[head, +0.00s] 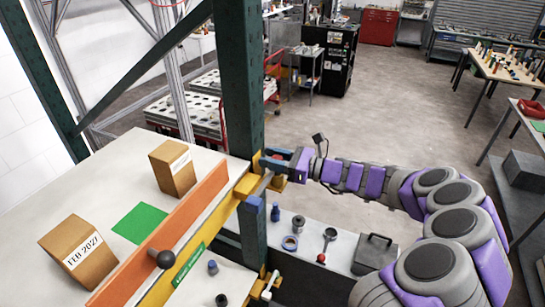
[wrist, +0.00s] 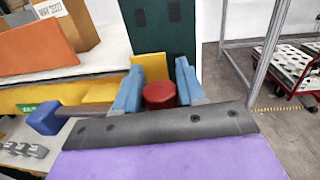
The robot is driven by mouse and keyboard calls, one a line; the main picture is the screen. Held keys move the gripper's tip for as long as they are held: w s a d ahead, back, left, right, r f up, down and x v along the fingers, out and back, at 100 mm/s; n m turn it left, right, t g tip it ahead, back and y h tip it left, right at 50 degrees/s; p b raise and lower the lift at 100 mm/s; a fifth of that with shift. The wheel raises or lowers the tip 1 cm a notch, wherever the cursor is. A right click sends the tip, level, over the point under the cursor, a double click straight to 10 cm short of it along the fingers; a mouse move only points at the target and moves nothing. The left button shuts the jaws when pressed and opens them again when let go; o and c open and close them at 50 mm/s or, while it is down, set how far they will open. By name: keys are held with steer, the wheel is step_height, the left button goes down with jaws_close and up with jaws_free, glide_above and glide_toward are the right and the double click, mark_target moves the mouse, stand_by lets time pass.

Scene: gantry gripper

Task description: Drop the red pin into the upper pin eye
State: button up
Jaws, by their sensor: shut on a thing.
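The red pin (wrist: 160,95) shows in the wrist view as a dark red round head between the two blue fingertips of my gripper (wrist: 158,90). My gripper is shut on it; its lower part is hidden. In the head view my gripper (head: 275,160) is beside the green upright post (head: 243,90), at the yellow bracket (head: 247,184) on the end of the beam. In the wrist view yellow metal (wrist: 152,63) lies just beyond the pin. I cannot make out the upper pin eye's hole, or whether the pin touches it.
An orange beam (head: 170,240) crosses in front of a pale deck with two cardboard boxes (head: 173,167) (head: 78,252) and a green patch (head: 139,223). A blue block (wrist: 43,118) stands left of my gripper. Below is a shelf with tape, small tools and a grey toolbox (head: 374,254).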

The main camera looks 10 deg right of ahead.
stand_by(0.3)
steer(key=shift+r, duration=0.4)
steer(key=shift+d, duration=0.1)
stand_by(1.3)
steer(key=shift+f+b, duration=0.5)
steer(key=shift+f, duration=1.5)
steer(key=o, duration=1.1)
steer(key=shift+w+f, duration=0.1)
steer(key=shift+w, duration=0.1)
steer(key=shift+s, duration=0.1)
steer(key=shift+d, duration=0.1)
